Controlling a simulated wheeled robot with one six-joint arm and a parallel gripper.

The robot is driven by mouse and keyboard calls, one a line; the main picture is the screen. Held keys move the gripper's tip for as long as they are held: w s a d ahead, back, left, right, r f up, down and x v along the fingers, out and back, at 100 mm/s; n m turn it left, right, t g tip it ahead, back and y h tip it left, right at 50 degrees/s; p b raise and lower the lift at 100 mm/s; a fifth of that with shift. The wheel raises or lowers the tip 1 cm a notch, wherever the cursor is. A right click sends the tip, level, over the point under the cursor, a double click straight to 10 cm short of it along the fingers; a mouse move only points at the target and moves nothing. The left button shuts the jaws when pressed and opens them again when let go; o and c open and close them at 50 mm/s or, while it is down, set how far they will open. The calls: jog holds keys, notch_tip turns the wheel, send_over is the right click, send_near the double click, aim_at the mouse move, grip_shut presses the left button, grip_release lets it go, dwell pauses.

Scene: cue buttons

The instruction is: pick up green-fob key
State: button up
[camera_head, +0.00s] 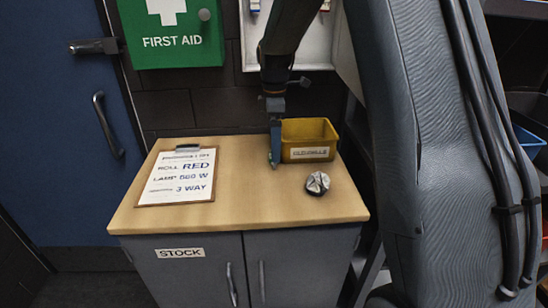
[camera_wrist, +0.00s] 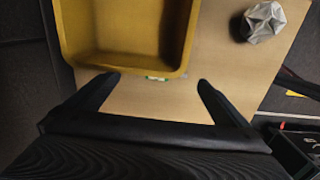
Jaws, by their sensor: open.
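The green-fob key shows only as a small green piece (camera_wrist: 157,78) with a bit of grey beside it in the wrist view. It is right by the lower rim of the yellow bin, which appears to hide part of it. In the head view a speck of green (camera_head: 270,156) shows at the fingertips, mostly covered. My gripper (camera_head: 275,162) points down at the left side of the bin, low over the wooden top. In the wrist view my gripper (camera_wrist: 158,82) is open, its two fingers apart on either side of the green piece, with nothing held.
The yellow bin (camera_head: 310,138) stands close to my gripper; its visible inside looks empty. A crumpled silver ball (camera_head: 317,183) lies in front of it. A clipboard (camera_head: 178,177) lies at left on the cabinet top (camera_head: 245,205). The front middle of the top is clear.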

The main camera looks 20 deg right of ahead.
jog(key=shift+a+f+p, duration=0.15)
jog(key=shift+f+p, duration=0.55)
jog(key=shift+f, duration=1.45)
jog(key=shift+c, duration=0.3)
jog(key=c, duration=0.9)
jog(key=shift+c, duration=0.2)
jog(key=shift+r, duration=0.1)
notch_tip(320, 180, up, 18)
jog(key=b, duration=0.4)
